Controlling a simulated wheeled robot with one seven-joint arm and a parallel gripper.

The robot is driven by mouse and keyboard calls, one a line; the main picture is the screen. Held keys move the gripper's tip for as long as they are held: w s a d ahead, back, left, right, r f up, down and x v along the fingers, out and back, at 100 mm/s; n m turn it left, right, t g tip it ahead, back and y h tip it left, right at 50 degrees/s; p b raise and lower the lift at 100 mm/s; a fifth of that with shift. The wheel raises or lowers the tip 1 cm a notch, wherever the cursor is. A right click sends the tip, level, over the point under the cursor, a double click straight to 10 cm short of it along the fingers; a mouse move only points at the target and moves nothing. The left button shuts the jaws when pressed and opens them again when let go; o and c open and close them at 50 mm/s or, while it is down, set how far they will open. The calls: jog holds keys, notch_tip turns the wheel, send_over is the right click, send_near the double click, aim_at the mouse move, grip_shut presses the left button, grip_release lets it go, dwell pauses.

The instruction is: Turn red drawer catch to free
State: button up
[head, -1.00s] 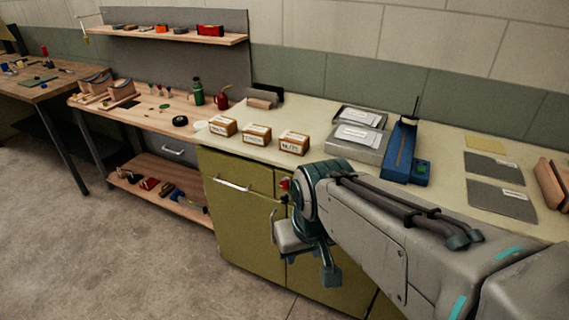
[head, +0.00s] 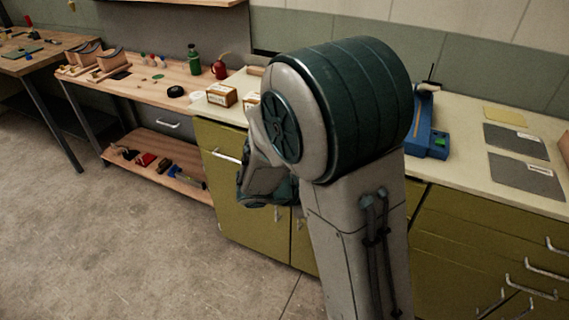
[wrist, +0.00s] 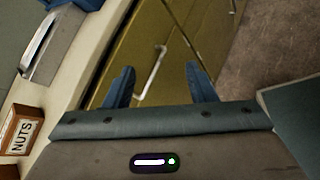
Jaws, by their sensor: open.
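The red drawer catch does not show now in either view; in the head view my arm covers that part of the cabinet. The olive cabinet (head: 226,182) stands below the pale worktop, with a silver drawer handle (head: 227,156) at its left. In the wrist view my gripper (wrist: 160,86) is open and empty, its two blue fingers apart in front of an olive cabinet front (wrist: 180,35). A silver bar handle (wrist: 152,72) shows between the fingers; I cannot tell whether they are close to it. The fingertips are not visible in the head view.
A blue tool (head: 429,125) and grey sheets (head: 525,178) lie on the worktop at right. The floor (head: 120,235) at front left is clear.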

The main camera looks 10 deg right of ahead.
jog(key=w+a+f+n+t+y+b, duration=0.1)
jog(key=w+a+f+n+t, duration=0.4)
jog(key=w+a+n+t, duration=0.15)
jog(key=w+a+f+n+t+y+b, duration=0.1)
jog(key=w+a+f+n+t+b, duration=0.1)
jog(key=w+a+f+n+t, duration=0.5)
jog(key=w+d+r+n+g+p, duration=0.1)
jog(key=w+d+r, duration=0.1)
jog(key=w+d, duration=0.5)
jog(key=w, duration=0.2)
jog(key=shift+w+d+r, duration=0.2)
jog(key=shift+w+d, duration=0.05)
jog(key=shift+w, duration=0.1)
jog(key=c, duration=0.9)
